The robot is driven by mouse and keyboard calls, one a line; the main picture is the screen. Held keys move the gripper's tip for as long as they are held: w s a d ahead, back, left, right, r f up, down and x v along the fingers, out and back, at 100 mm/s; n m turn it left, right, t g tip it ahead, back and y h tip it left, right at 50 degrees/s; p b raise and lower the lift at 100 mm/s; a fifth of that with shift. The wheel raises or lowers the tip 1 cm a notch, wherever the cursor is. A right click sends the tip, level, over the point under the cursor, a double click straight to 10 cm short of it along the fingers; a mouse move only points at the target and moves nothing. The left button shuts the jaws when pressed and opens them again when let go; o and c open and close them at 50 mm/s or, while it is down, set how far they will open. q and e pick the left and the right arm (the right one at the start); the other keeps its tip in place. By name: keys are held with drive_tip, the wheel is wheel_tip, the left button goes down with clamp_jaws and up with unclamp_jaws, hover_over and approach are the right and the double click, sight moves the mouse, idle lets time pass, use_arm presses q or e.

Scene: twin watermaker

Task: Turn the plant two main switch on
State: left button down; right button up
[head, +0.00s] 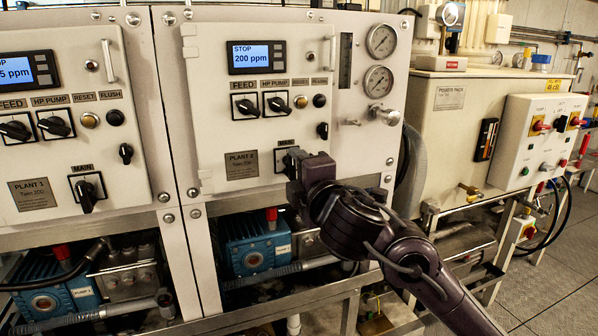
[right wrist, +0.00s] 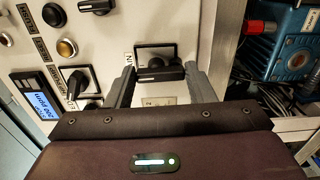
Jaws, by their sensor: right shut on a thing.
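The plant two panel (head: 225,110) stands in the middle of the head view. Its display (head: 257,57) reads STOP and 200 ppm. The plant two main switch (head: 281,160) is low on this panel, mostly hidden behind my right gripper (head: 294,164). In the right wrist view the switch's black knob (right wrist: 158,72) lies between the two fingers of my right gripper (right wrist: 157,78), its long side running from finger to finger. The gripper is shut on it. My left gripper is not in view.
The plant one panel (head: 60,130), with its own main switch (head: 87,192), is to the left. Feed (head: 246,106) and HP pump (head: 278,105) switches sit above the gripper. A blue pump (head: 253,248) is below. Gauges (head: 381,41) and a metal valve knob (head: 384,114) are to the right.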

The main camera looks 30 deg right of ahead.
drive_tip(key=shift+m, duration=0.3)
drive_tip(key=o, duration=1)
